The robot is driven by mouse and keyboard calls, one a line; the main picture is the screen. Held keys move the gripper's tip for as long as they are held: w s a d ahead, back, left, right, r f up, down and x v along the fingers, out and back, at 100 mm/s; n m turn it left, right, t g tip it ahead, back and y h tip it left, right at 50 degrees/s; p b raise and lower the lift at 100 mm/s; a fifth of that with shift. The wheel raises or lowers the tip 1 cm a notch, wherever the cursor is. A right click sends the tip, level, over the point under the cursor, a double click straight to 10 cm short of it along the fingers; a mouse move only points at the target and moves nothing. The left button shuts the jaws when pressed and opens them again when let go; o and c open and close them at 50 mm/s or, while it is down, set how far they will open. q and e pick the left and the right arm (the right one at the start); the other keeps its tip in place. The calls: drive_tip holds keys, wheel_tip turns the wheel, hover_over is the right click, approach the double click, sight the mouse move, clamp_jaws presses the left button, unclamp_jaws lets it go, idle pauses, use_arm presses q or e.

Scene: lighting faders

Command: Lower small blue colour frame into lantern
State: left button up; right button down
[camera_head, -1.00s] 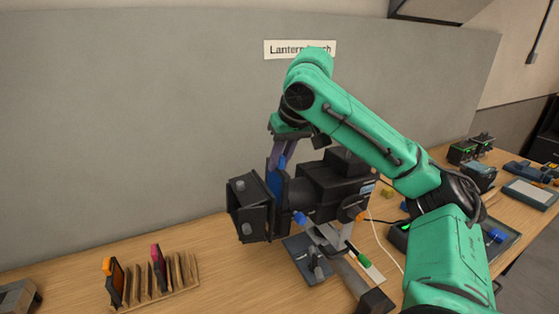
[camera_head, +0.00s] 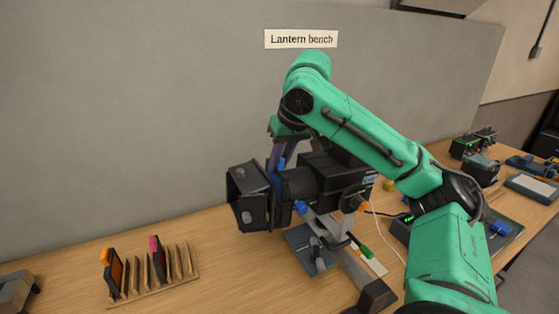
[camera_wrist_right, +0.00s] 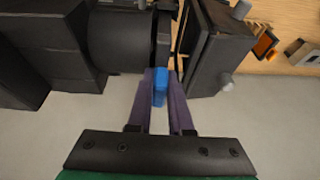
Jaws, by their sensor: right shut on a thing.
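The black lantern (camera_head: 325,182) stands on the bench with its flapped front end (camera_head: 248,192) to the left; its body also fills the top left of the right wrist view (camera_wrist_right: 120,40). My right gripper (camera_head: 274,158) is above the slot between barrel and front end. It is shut on the small blue colour frame (camera_wrist_right: 160,86), whose blue tab shows between the purple fingers; a bit of blue also shows in the head view (camera_head: 281,162). The frame's lower part is hidden in the lantern's slot. My left gripper is not in view.
A wooden rack (camera_head: 155,290) with an orange-tabbed frame (camera_head: 113,270) and a pink-tabbed frame (camera_head: 157,258) stands at the front left. Boxes with green lights (camera_head: 473,143) sit at the far right. Bare bench lies between rack and lantern.

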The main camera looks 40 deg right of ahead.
drive_tip(key=shift+f, duration=0.45)
drive_tip(key=c, duration=0.8)
unclamp_jaws()
drive_tip(key=shift+a, duration=0.15)
drive_tip(key=shift+o, duration=0.2)
drive_tip(key=shift+a, duration=0.1)
drive_tip(key=shift+s, duration=0.1)
drive_tip(key=shift+o, duration=1.1)
